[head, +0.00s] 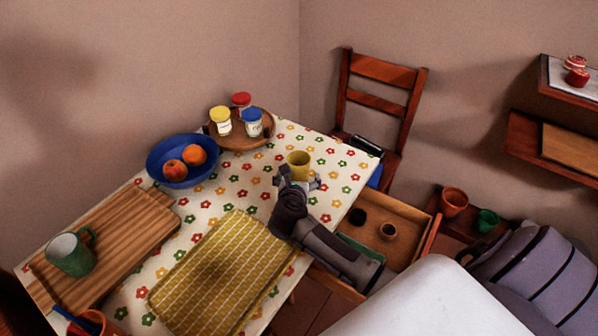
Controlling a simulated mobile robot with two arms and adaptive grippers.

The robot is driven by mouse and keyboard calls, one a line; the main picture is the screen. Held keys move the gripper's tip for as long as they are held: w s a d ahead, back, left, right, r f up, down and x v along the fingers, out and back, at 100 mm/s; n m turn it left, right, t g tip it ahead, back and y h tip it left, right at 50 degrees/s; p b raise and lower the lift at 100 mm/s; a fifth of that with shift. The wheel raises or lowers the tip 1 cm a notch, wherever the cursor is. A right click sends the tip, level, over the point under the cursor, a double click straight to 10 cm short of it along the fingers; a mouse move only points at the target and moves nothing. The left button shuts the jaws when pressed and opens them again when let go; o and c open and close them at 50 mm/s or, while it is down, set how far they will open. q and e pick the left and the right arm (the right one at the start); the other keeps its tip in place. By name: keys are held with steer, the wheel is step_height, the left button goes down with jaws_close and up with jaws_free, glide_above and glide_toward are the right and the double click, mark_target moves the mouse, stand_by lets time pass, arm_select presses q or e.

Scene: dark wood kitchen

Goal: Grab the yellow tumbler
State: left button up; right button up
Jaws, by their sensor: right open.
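The yellow tumbler (298,162) stands upright on the flowered tablecloth, near the table's far right part. My right gripper (297,178) is at the near side of the tumbler, with its fingers spread to the left and right. The fingers look open and low beside the tumbler's base. I cannot tell whether they touch it. The gripper hides the lower part of the tumbler. My left gripper is not in view.
A yellow mat (222,275) and a cutting board (110,238) with a green mug (70,254) lie nearer. An open drawer (410,217) is right of the table.

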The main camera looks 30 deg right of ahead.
mark_target(300, 164)
steer(key=shift+w+d+f, duration=0.1)
steer(key=shift+w+d, duration=0.3)
steer(key=shift+w, duration=0.1)
steer(key=x, duration=0.4)
steer(key=shift+w+f, duration=0.1)
steer(key=shift+w, duration=0.05)
steer(key=shift+c, duration=0.3)
steer(key=c, duration=1.2)
